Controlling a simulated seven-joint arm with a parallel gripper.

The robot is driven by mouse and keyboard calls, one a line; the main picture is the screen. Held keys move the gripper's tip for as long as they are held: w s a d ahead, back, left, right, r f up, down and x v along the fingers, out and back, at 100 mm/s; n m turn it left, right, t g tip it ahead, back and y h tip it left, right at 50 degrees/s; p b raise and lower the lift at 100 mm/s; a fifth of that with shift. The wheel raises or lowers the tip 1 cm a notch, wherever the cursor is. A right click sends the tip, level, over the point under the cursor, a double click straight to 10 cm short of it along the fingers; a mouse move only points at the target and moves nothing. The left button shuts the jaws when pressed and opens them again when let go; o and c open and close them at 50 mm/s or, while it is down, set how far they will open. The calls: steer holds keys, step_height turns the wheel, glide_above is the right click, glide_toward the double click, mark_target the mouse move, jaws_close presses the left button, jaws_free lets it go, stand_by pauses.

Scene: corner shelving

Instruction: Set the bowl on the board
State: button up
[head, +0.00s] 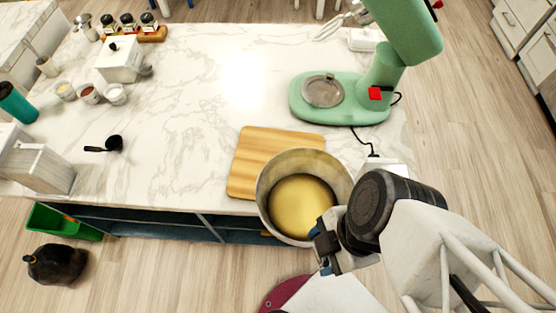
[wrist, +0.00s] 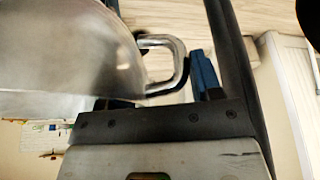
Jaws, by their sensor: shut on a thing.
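The bowl (head: 275,175) is a wide metal vessel with a yellowish inside bottom. In the head view it is in front of the wooden board (head: 248,160) and hides the board's near right part. It appears held up at the counter's front edge, partly over the board; its exact height is hard to tell. My gripper (head: 323,247) is shut on the bowl at its near right side. In the wrist view the bowl's shiny wall (wrist: 70,50) and a looped metal handle (wrist: 180,65) show close to my gripper's blue fingers. The exact grip is partly hidden.
A green stand mixer (head: 375,90) stands behind and right of the board, its cord running forward. A black ladle (head: 112,144), small bowls (head: 90,94) and a white box (head: 120,60) are on the left. The marble counter's middle (head: 200,110) is clear.

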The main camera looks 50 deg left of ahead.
steer(key=shift+a, duration=0.1)
stand_by(0.3)
glide_above(287, 188)
steer(key=w, duration=0.1)
steer(key=shift+d+f, duration=0.2)
steer(key=shift+f, duration=0.5)
stand_by(0.4)
steer(key=shift+f, duration=1.9)
steer(key=o, duration=1.5)
